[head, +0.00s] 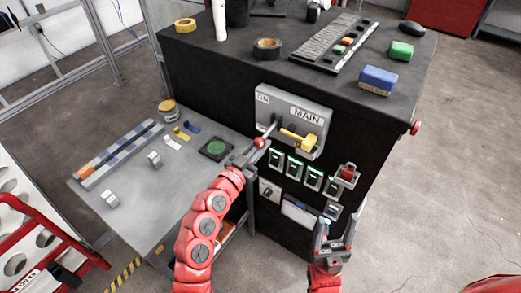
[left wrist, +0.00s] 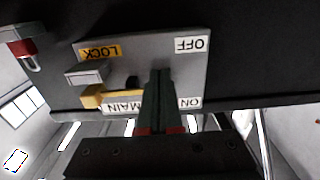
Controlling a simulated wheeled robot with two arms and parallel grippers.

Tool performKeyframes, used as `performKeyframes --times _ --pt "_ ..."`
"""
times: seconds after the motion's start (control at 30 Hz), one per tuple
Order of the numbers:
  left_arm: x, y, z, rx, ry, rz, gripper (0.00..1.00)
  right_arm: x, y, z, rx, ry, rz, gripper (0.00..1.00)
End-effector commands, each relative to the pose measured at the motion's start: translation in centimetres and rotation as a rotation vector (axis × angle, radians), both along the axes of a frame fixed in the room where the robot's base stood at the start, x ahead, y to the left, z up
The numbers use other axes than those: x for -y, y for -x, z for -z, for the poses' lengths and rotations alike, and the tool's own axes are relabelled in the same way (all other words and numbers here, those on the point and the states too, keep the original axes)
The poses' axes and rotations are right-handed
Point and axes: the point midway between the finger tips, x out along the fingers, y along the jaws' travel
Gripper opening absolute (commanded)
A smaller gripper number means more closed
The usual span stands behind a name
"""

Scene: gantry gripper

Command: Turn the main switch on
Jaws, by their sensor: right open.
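The main switch is a grey box (head: 312,107) on the front of the black cabinet, with ON and MAIN labels at its top. A lever with a red knob (head: 260,142) sticks out at its left side. My left gripper (head: 263,138) is shut on the lever; the fingers (left wrist: 162,95) stand close together and hide most of it. The left wrist view shows the box (left wrist: 185,70) upside down, with OFF, ON and LOCK labels. A yellow latch (head: 298,139) crosses the box's lower part. My right gripper (head: 334,228) is open and empty, below and right of the switch.
A red padlock (head: 347,172) hangs right of several green-lit switches (head: 293,166). A grey side table (head: 132,215) with small parts and a green button (head: 215,148) stands left. Tape rolls, a keyboard and a blue brush (head: 378,80) lie on the cabinet top. Floor at right is clear.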

Motion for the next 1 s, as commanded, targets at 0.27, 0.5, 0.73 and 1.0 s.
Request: performKeyframes --times 0.27,0.5,0.73,1.0 --pt "0.0 0.0 -2.2 0.001 0.002 -0.001 0.00 0.0 0.0 -1.4 0.000 0.000 0.000 0.63" --pt "-0.1 0.1 -2.5 0.000 0.002 -0.001 0.00 0.0 0.0 -1.4 0.000 0.000 0.000 0.63" --pt "-1.0 1.3 -1.3 0.000 0.000 -0.002 0.00 0.0 0.0 0.4 0.000 0.000 0.000 0.63" --pt "-2.5 3.1 -1.1 0.004 0.001 -0.006 0.00 0.0 0.0 1.8 0.000 0.000 0.000 0.63"
